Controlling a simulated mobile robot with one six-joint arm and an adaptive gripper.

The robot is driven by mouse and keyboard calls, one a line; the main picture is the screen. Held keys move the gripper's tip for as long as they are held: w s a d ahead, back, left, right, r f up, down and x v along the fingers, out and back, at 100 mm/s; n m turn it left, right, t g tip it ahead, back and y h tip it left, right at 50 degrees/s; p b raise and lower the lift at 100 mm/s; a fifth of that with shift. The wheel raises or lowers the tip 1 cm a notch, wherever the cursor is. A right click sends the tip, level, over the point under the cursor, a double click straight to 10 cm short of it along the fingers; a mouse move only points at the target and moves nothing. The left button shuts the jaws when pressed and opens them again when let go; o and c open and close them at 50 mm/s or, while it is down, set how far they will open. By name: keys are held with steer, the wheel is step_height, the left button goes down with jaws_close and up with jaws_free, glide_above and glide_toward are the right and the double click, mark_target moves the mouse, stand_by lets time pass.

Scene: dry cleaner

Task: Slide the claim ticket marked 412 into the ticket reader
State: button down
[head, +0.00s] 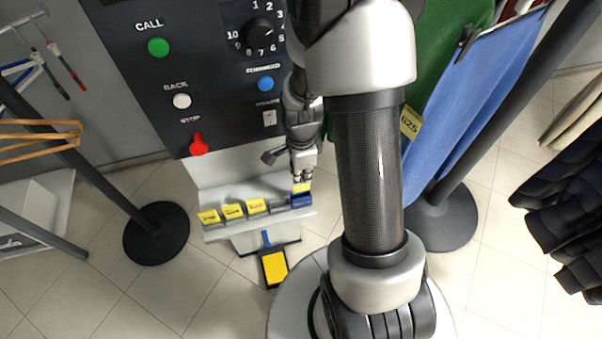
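My gripper (303,177) is at the right end of the grey shelf, pointing down. Its fingers appear closed on the top of a yellow ticket (302,187). The ticket is upright at a small blue block (302,201), which looks like the ticket reader. The ticket's lower edge meets or overlaps the block's top; I cannot tell how deep it sits. Three other yellow tickets, a left one (209,216), a middle one (233,210) and a right one (256,205), stand in grey holders to the left. Their print is too small to read, and the held ticket's number is not legible.
A control panel (215,60) with buttons and a dial rises behind the shelf (222,234). A black and yellow object (274,268) lies below it. A post base (156,233) stands left. Green and blue garments (460,100) hang right, with a yellow 625 tag (410,123).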

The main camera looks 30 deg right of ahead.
mark_target(301, 187)
steer(key=shift+f+b, duration=2.45)
steer(key=shift+f, duration=0.8)
steer(key=c, duration=1.7)
jaws_free()
